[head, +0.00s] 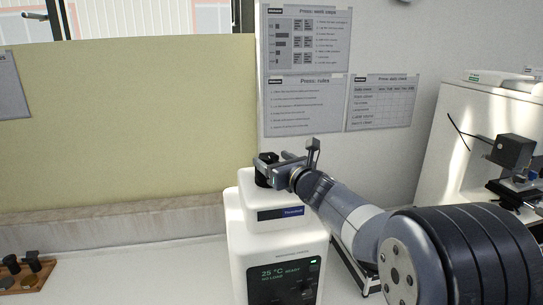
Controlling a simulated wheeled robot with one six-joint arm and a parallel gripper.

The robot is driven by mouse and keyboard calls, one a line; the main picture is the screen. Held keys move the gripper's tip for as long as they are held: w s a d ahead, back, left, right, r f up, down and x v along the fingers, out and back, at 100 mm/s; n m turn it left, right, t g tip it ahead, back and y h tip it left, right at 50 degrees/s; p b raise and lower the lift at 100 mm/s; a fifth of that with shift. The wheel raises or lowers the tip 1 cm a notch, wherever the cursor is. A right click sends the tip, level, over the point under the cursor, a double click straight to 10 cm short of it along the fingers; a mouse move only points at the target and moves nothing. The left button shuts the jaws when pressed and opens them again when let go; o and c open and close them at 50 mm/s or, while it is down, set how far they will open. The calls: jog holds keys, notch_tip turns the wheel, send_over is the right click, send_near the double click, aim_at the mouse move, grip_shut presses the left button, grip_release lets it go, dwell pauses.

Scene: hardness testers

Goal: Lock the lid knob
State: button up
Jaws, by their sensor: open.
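The white press (278,245) stands on the bench at the lower middle, with a screen reading "25 °C" and a green light. Its lid (250,197) has a dark blue label on the front and appears closed. The black lid knob (262,180) stands on top of the lid at the left. My gripper (268,161) is open, right at the knob's upper part. The gripper partly covers the knob; I cannot tell whether the fingers touch it. The knob's turn position is not readable.
A wooden rack (27,277) with black-topped pieces sits at the bottom left. Another white machine with a black device (513,151) stands at the right, beyond my arm. Printed posters (307,104) hang on the wall behind.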

jog(key=shift+w+a, duration=0.4)
jog(key=shift+w, duration=0.2)
jog(key=c, duration=1)
